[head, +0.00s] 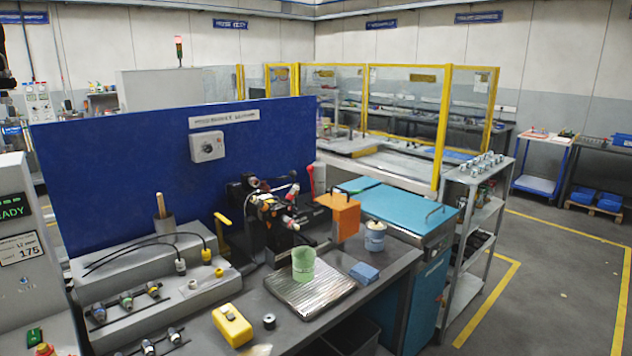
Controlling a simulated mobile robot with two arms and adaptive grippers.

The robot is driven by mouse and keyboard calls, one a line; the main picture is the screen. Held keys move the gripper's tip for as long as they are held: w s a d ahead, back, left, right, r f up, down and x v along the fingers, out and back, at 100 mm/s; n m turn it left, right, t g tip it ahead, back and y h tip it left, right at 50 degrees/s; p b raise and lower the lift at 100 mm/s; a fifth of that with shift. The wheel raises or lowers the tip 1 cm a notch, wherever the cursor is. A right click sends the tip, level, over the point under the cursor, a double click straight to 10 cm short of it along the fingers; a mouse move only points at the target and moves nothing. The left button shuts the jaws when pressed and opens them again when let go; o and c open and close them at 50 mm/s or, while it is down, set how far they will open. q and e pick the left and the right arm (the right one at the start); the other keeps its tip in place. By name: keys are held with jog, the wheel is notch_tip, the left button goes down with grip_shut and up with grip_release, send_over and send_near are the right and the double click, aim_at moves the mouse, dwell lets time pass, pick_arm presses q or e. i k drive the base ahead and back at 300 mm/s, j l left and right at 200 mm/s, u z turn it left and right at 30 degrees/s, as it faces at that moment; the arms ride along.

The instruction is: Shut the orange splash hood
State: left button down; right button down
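The orange splash hood (341,214) is a small box-shaped cover at the back right of the workbench, beside the dark machine unit (262,218) with its fittings and hoses. It stands above the bench top, and what lies behind or under it is hidden. I cannot tell from this view how its hinge is set. Neither of my grippers can be made out. A dark shape at the far upper left edge is cut off, and I cannot tell what it is.
A green cup (303,264) stands on a metal tray (325,297) in front of the hood. A blue sponge (364,273), a white-blue jar (375,237) and a yellow box (232,325) are nearby. A blue cabinet (400,214) and grey shelf cart (478,215) stand right.

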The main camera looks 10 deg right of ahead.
aim_at(346, 216)
jog(key=i+l+u, duration=0.15)
jog(key=l, duration=0.3)
jog(key=i+l+u, duration=0.1)
jog(key=l, duration=0.3)
jog(key=i+l+u, duration=0.15)
jog(key=l, duration=0.35)
jog(key=i+l+u, duration=0.1)
jog(key=l, duration=0.35)
jog(key=i+l+u, duration=0.15)
jog(key=l, duration=0.35)
